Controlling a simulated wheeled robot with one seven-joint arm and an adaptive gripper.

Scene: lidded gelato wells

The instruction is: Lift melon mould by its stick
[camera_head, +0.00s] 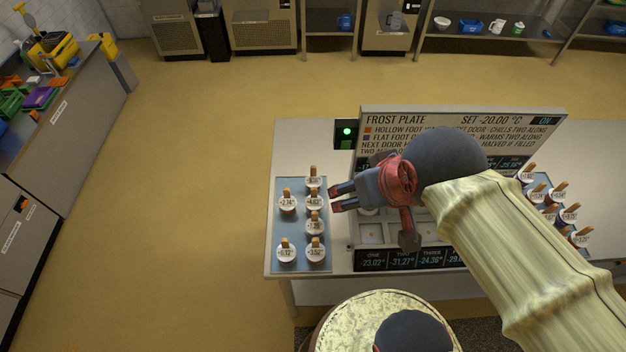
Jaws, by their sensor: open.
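Several white round moulds with upright orange-brown sticks stand on a blue-grey mat (287,225) at the left end of the counter. I cannot tell by look or label which is the melon mould; their labels show only temperatures. My gripper (331,198) points left with its two dark fingers spread, at the mat's right edge. The nearest mould (314,203) is just left of the fingertips, and its stick stands up beside them. Nothing shows between the fingers. My arm and wrist cover much of the frost plate.
The frost plate (372,233) has square wells and a temperature display along its front. Its sign panel (400,118) rises behind. A box with a green light (346,132) stands at the back left. More stick moulds (569,212) stand on the right.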

